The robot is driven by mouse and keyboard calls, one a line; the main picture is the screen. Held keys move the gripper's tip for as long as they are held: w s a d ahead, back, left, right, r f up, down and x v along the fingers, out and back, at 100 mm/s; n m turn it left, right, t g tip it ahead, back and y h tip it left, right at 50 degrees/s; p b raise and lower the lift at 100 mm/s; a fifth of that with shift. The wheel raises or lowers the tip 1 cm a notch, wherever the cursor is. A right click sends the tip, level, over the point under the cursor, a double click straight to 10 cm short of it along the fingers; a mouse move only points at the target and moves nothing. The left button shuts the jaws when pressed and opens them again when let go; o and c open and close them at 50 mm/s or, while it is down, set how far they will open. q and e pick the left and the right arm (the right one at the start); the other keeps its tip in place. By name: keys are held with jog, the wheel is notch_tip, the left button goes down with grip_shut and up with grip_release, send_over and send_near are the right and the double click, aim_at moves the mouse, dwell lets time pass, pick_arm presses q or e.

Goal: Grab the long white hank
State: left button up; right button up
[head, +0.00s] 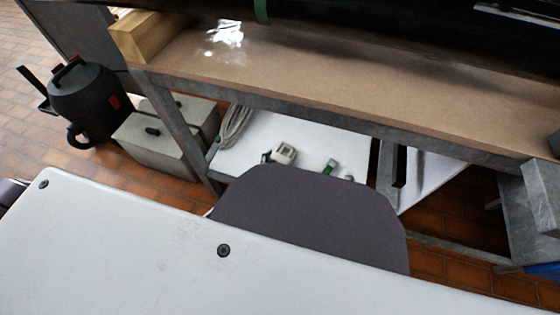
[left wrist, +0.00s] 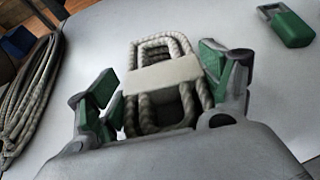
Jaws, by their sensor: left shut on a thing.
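A whitish rope hank (left wrist: 160,110), wound in rectangular loops with a pale band (left wrist: 162,74) around its middle, stands between the green-padded fingers of my left gripper (left wrist: 160,92) in the left wrist view. The fingers are shut on its two sides. In the head view the hank (head: 285,153) shows small on the white lower shelf (head: 310,140) of the workbench. A large grey rounded shape hides most of the left gripper there. My right gripper is in neither view.
A long grey rope coil (head: 236,127) lies left of the hank; it also shows in the left wrist view (left wrist: 30,95). The brown bench top (head: 330,85) overhangs the shelf. Grey boxes (head: 150,140) stand at left.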

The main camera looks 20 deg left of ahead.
aim_at(279, 162)
pick_arm(q)
jog(key=shift+f, duration=0.1)
jog(key=shift+r+p, duration=0.8)
jog(key=shift+r, duration=0.15)
notch_tip(279, 162, up, 3)
jog(key=shift+r+p, duration=0.1)
jog(key=shift+p, duration=1.05)
notch_tip(279, 162, up, 2)
jog(key=shift+r+p, duration=0.1)
jog(key=shift+p, duration=0.75)
jog(key=shift+r, duration=0.35)
jog(key=shift+r+p, duration=0.3)
jog(key=shift+p, duration=0.15)
jog(key=shift+r+p, duration=0.45)
jog(key=shift+r, duration=0.25)
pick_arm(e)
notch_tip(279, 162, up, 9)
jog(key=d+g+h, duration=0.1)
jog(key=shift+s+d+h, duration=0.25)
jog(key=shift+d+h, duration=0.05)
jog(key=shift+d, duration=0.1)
